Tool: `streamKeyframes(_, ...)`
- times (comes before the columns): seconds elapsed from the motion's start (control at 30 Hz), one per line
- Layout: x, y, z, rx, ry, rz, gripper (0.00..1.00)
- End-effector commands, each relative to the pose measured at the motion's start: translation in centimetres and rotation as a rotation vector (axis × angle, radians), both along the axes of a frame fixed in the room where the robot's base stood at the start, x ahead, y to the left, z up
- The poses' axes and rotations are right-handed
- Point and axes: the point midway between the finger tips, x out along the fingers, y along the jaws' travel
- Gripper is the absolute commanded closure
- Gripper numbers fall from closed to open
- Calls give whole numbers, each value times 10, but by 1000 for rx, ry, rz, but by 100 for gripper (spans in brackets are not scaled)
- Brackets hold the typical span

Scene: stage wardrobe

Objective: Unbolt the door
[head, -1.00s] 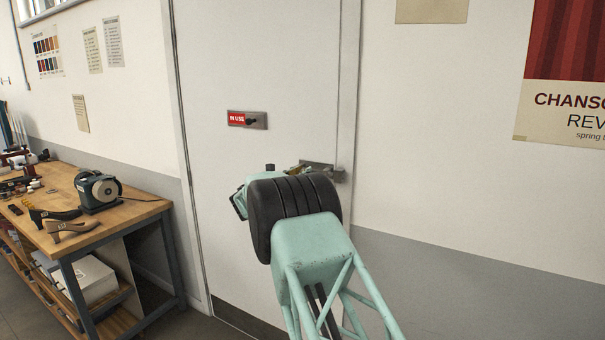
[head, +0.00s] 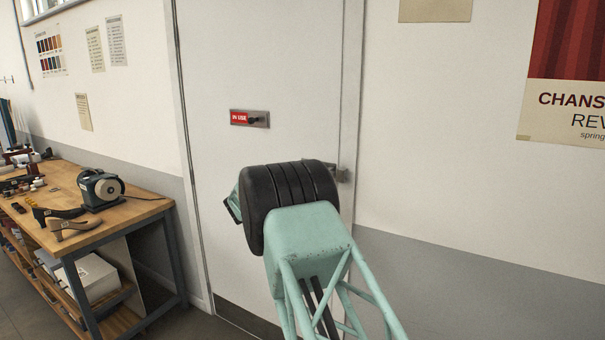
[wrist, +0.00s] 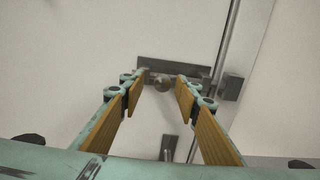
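The white door (head: 270,60) is shut in its frame. Its bolt is mostly hidden behind my arm in the head view, where only the grey metal end (head: 342,174) shows at the door's right edge. In the wrist view, the dark bolt plate (wrist: 185,71) with a round knob (wrist: 162,84) lies ahead of the fingertips, and a metal keeper (wrist: 232,88) sits across the door gap. My gripper (wrist: 159,80) is open, with its two tan-padded fingers on either side of the knob. I cannot tell whether they touch it.
A red "IN USE" plate (head: 249,118) with a black knob is on the door above my arm. A wooden workbench (head: 135,215) with a grinder (head: 100,190) and shoe forms stands at the left. The wall at the right is clear below a poster (head: 565,110).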

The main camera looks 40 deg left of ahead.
Motion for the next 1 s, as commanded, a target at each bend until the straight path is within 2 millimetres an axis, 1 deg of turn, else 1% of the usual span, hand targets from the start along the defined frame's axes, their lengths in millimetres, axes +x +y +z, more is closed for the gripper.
streamKeyframes(0.2, -29, -5, 0, -2, 1, 2, 70)
streamKeyframes(0.53, -71, -13, 0, -1, 0, 2, 70)
streamKeyframes(0.73, -84, -16, 0, -1, 0, 1, 70)
streamKeyframes(1.0, -87, -17, 0, 0, 0, 1, 70)
